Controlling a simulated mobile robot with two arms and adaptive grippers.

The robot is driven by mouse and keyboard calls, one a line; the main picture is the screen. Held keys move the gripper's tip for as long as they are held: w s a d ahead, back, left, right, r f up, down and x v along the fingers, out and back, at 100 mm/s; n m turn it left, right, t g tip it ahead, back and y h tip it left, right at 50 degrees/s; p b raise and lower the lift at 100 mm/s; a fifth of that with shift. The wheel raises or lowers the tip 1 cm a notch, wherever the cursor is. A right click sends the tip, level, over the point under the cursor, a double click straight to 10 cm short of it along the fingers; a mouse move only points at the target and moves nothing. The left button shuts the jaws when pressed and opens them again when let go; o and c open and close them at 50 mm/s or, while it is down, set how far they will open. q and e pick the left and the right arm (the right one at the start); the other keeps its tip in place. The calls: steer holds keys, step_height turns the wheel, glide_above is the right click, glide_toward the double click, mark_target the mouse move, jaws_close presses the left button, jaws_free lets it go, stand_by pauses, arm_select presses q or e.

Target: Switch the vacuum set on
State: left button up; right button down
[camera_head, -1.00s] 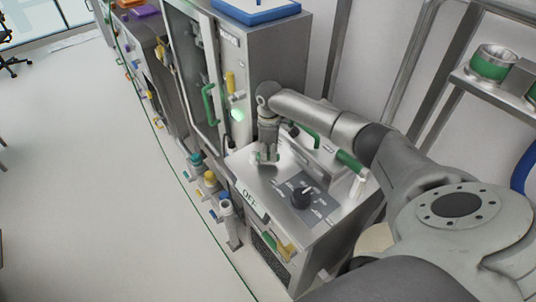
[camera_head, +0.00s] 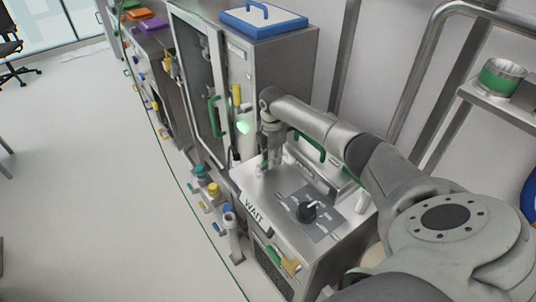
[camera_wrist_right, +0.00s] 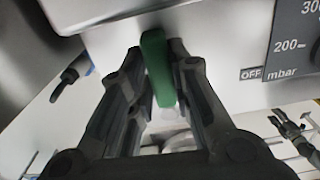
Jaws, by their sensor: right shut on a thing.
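The vacuum set (camera_head: 335,245) is a grey metal box with a black round dial (camera_head: 308,211) on its top panel. A sign on its front edge reads WAIT (camera_head: 254,212). My right gripper (camera_head: 269,163) is over the far left corner of its top. In the right wrist view, the gripper (camera_wrist_right: 168,98) is shut on a green lever (camera_wrist_right: 158,68), which stands between its fingers. An OFF mark (camera_wrist_right: 251,74) and a mbar scale show right of it. The lever's base is hidden. My left gripper is not in view.
A tall cabinet (camera_head: 272,75) with a glass door and a blue-rimmed lid stands behind the set. Several valves with coloured caps (camera_head: 213,190) line its left side. A metal shelf (camera_head: 500,100) is at the right.

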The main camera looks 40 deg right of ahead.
steer(key=shift+w+r+n, duration=0.1)
steer(key=shift+w+n, duration=0.05)
steer(key=shift+n, duration=0.15)
steer(key=c, duration=1.3)
jaws_free()
step_height(320, 180, up, 12)
steer(key=shift+f, duration=0.1)
